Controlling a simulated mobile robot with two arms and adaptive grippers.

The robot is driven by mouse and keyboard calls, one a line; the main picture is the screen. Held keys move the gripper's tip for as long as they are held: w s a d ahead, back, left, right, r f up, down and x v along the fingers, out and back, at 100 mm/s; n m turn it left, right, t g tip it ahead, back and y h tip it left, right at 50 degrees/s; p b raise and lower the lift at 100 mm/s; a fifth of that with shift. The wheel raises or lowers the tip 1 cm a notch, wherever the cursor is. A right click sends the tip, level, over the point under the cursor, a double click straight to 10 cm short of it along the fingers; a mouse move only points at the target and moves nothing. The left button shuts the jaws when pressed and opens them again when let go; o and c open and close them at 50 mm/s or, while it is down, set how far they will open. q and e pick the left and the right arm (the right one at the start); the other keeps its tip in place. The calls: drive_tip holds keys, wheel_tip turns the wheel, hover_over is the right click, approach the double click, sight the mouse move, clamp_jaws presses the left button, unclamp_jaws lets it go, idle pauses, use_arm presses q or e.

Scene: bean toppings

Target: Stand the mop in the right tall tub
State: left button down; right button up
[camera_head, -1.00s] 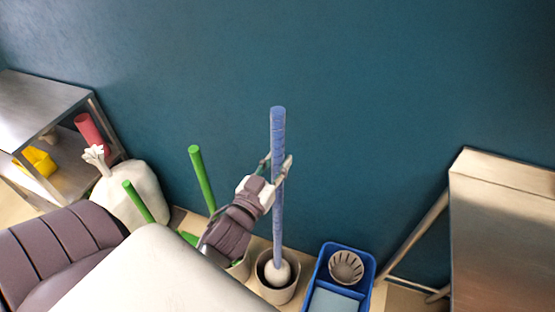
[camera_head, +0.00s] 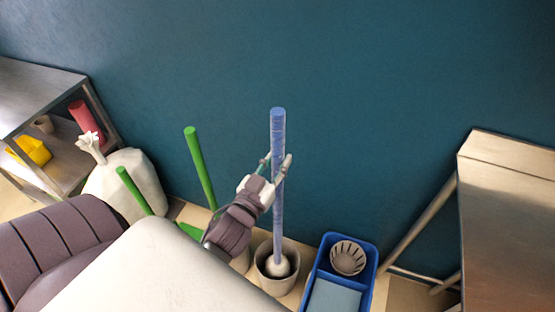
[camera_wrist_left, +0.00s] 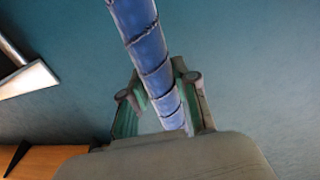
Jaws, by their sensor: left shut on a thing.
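The mop (camera_head: 278,140) has a blue pole and a white rounded head. It stands nearly upright in the head view, with its head inside the mouth of the right tall tub (camera_head: 264,280), a beige round tub. Whether the head touches the tub's bottom cannot be told. My left gripper (camera_head: 274,168) is shut on the pole's upper half. The wrist view shows the blue pole (camera_wrist_left: 150,50) between the two fingers (camera_wrist_left: 158,100). Another tub is mostly hidden behind my left arm. My right gripper is not in view.
A blue bin (camera_head: 370,262) with a grey basket (camera_head: 347,258) stands right of the tub. Green poles (camera_head: 200,165) and a white sack (camera_head: 125,185) stand left. A metal table (camera_head: 510,220) is at right, a shelf (camera_head: 45,90) at left. A teal wall is behind.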

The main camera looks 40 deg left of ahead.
use_arm(q)
drive_tip(key=c, duration=0.8)
unclamp_jaws()
drive_tip(key=shift+f, duration=0.1)
drive_tip(key=s, duration=0.4)
drive_tip(key=s+d, duration=0.1)
drive_tip(key=s, duration=0.7)
drive_tip(key=shift+d+f, duration=0.15)
drive_tip(key=shift+d, duration=0.05)
